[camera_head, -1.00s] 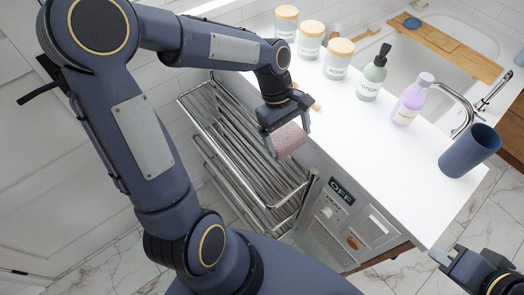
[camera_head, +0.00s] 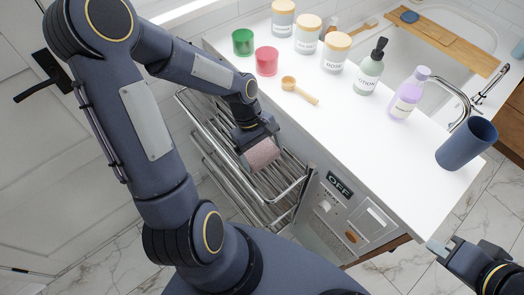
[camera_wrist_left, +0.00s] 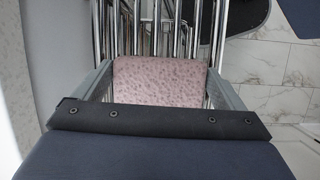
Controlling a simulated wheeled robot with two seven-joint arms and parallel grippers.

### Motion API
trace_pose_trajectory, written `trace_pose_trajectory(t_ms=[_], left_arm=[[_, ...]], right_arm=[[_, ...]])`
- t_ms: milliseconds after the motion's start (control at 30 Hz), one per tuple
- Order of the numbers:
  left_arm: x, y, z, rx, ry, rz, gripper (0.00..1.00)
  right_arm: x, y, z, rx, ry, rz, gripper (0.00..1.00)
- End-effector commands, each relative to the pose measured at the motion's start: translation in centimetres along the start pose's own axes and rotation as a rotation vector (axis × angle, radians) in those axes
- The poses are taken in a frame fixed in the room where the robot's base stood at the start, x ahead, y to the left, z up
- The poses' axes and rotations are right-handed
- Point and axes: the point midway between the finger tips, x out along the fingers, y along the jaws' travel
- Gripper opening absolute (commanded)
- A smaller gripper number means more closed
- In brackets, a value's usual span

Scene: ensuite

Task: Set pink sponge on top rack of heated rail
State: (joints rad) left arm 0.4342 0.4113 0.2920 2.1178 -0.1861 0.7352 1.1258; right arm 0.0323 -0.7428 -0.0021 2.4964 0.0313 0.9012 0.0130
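The pink sponge (camera_head: 262,154) is between the fingers of my left gripper (camera_head: 258,158), over the upper part of the chrome heated rail (camera_head: 299,188). In the left wrist view the speckled pink sponge (camera_wrist_left: 158,82) spans the gap between both fingers, with the rail bars (camera_wrist_left: 150,20) behind it. Whether the sponge touches the top rack cannot be told. My right gripper (camera_head: 440,250) is at the lower right, beside the counter's corner; its fingers are only partly clear.
The white counter (camera_head: 340,130) right of the rail holds green and red cups (camera_head: 266,61), a wooden scoop (camera_head: 299,90), jars (camera_head: 335,52), bottles (camera_head: 370,73) and a blue tumbler (camera_head: 466,143). A panel with an OFF sign (camera_head: 339,184) is right of the rail.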

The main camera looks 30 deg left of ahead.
Motion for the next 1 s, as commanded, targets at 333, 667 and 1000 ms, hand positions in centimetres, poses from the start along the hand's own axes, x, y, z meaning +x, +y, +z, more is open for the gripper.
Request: trace_pose_trajectory(t_ms=[333,667,1000], left_arm=[[-0.1,-0.1,0.0,-0.001,-0.001,-0.002,1.00],[-5.8,0.1,-0.1,-0.003,0.004,0.004,1.00],[-11.2,0.0,-0.1,-0.001,0.000,-0.001,1.00]], right_arm=[[0.1,0.0,0.0,0.000,0.000,0.000,0.00],[-0.2,-0.1,-0.1,0.000,0.000,0.000,0.00],[-0.3,-0.1,-0.1,0.000,0.000,0.000,0.00]])
